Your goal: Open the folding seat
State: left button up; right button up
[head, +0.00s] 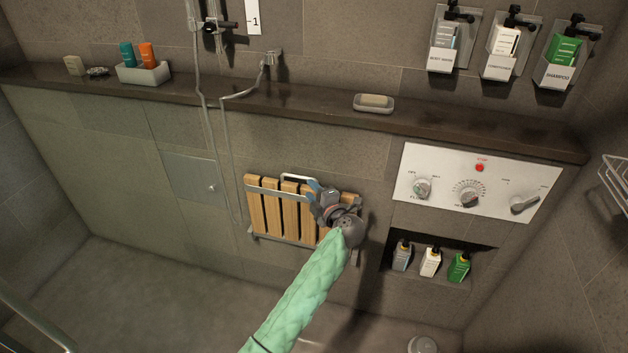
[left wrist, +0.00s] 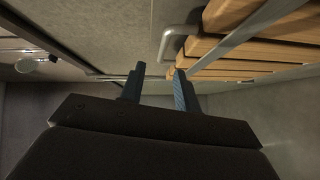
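The folding seat (head: 270,212) is a panel of wooden slats in a metal frame, folded up flat against the tiled wall. A pale metal handle bar (head: 298,177) shows along its upper edge. My left gripper (head: 314,188) is in front of the seat's upper right part, close to the handle, and hides some slats. In the left wrist view, its two fingers (left wrist: 158,88) are apart with nothing visible between them. The handle (left wrist: 178,38) shows there just beyond the fingers, beside the slats (left wrist: 235,45). My right gripper is not in view.
A dark stone ledge (head: 215,96) runs above the seat, with a soap dish (head: 373,104) on it. A shower hose (head: 212,130) hangs left of the seat. A control panel (head: 476,183) and a bottle niche (head: 430,240) are to the right. The floor below is clear.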

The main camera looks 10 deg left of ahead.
aim_at(301, 178)
pick_arm(q)
jog(key=shift+g, duration=0.3)
jog(key=x, duration=0.2)
jog(key=p+x, duration=0.1)
jog(key=x, duration=0.2)
jog(key=shift+w+d+r, duration=0.1)
jog(key=shift+w, duration=0.25)
jog(key=shift+p+x, duration=0.3)
jog(key=shift+x, duration=0.65)
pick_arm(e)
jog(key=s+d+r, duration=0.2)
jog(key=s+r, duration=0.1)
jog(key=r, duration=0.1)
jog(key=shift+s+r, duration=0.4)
pick_arm(q)
jog(key=shift+w, duration=0.1)
jog(key=shift+c, duration=0.3)
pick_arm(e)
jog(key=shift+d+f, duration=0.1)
pick_arm(q)
grip_shut()
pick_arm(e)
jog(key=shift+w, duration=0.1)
